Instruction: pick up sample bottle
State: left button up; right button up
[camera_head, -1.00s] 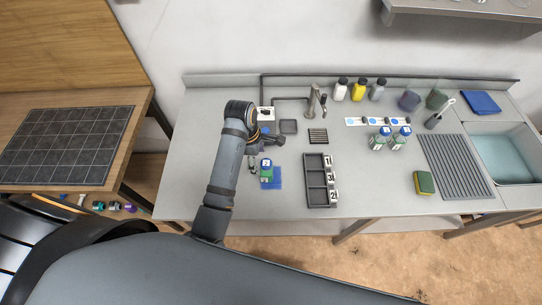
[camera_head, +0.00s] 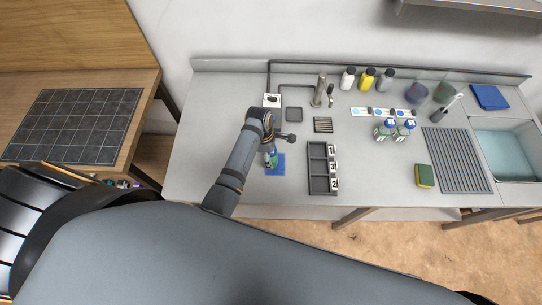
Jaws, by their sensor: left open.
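A sample bottle (camera_head: 273,161) with a green label stands on a small blue mat (camera_head: 280,170); my left arm hides part of it. My left gripper (camera_head: 267,155) is open and points down right at this bottle, close to its left side. I cannot tell if the fingers touch it or reach around it. Two similar bottles with blue caps, one on the left (camera_head: 381,131) and one on the right (camera_head: 402,132), stand upright further right on the counter. My right gripper is out of view.
A dark rack (camera_head: 318,170) with numbered slots lies right of the mat. White, yellow and grey bottles (camera_head: 367,79) line the back. A sponge (camera_head: 424,176), a ribbed drainer (camera_head: 457,160) and a sink (camera_head: 508,152) are at right.

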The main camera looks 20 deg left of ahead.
pick_arm(q)
jog(key=shift+f, duration=0.6)
jog(key=c, duration=1.3)
jog(key=shift+c, duration=0.3)
jog(key=shift+w+r, duration=0.1)
